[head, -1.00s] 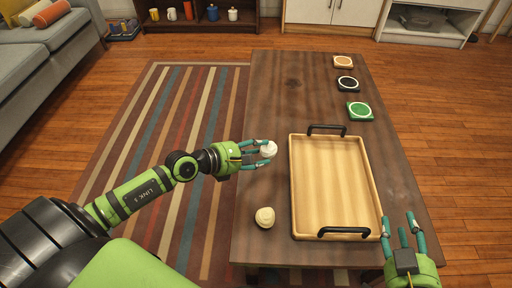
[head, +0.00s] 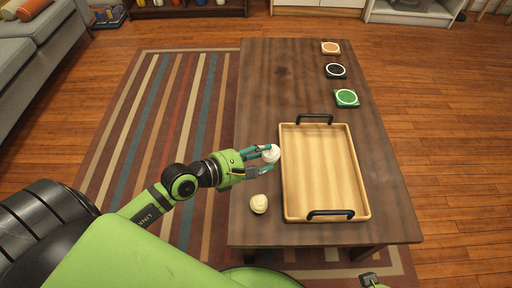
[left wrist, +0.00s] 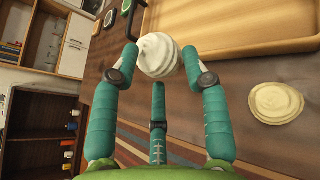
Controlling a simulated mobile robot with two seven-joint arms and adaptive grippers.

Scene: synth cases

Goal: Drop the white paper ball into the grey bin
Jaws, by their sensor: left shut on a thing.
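My left gripper (head: 265,161) is shut on a white crumpled paper ball (head: 271,153), held over the dark table near the left wall of the wooden tray. In the left wrist view the ball (left wrist: 157,55) sits between the teal fingertips. No grey bin is seen in either view. The fingers of my right gripper are out of view.
The wooden tray (head: 287,180) with black handles is empty on the table (head: 262,100). Orange (head: 330,48), black (head: 336,71) and green (head: 346,98) coasters lie along the far right edge. A striped rug (head: 150,125) covers the floor to the left, a grey sofa (head: 40,50) beyond it.

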